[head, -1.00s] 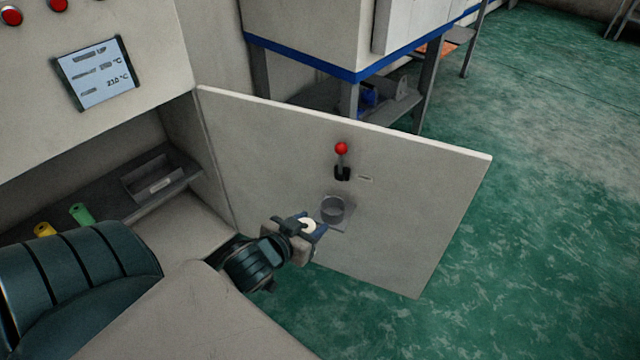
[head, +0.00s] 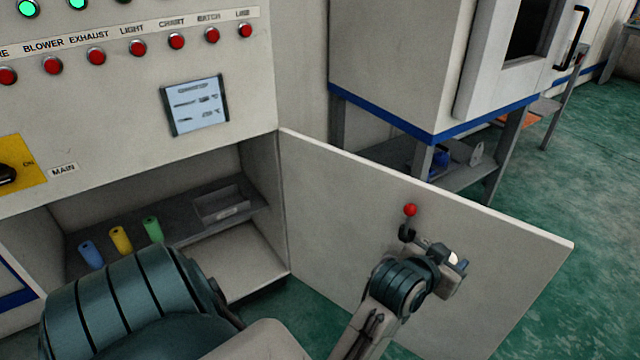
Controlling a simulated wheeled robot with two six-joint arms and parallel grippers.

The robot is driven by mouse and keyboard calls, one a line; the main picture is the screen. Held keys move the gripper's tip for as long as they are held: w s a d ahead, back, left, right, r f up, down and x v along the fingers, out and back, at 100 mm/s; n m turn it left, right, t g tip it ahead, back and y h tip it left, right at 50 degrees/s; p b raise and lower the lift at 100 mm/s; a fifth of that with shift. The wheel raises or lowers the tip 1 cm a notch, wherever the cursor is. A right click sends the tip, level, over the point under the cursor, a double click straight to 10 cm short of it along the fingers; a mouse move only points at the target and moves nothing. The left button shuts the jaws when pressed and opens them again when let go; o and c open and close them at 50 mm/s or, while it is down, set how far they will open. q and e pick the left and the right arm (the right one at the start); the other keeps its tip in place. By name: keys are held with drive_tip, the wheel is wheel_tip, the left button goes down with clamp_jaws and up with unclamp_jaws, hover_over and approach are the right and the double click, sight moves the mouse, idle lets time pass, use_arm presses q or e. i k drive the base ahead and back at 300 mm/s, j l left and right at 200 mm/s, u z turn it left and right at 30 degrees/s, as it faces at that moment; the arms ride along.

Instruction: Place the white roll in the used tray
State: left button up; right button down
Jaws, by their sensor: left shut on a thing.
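The white roll (head: 454,258) is a small pale end showing between the fingers of my left gripper (head: 457,264). The gripper is shut on it, in front of the open door panel, right of and below the red-knobbed lever. A grey tray (head: 222,206) with a small label lies on the shelf inside the open cabinet, far to the left of the gripper. Its label is too small to read, so I cannot confirm that it is the used tray. It looks empty. My right gripper is not in view.
Blue (head: 90,254), yellow (head: 121,240) and green (head: 153,229) rolls stand on the shelf left of the tray. The open door (head: 350,200) with its red-knobbed lever (head: 409,212) stands right of the cabinet opening. A control panel (head: 120,110) overhangs the shelf.

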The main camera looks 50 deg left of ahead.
sight(218, 215)
drive_tip(key=j+u, duration=0.15)
drive_tip(key=u, duration=0.25)
drive_tip(key=j+u, duration=0.1)
drive_tip(key=u, duration=0.25)
drive_tip(key=j+u, duration=0.15)
drive_tip(key=u, duration=0.25)
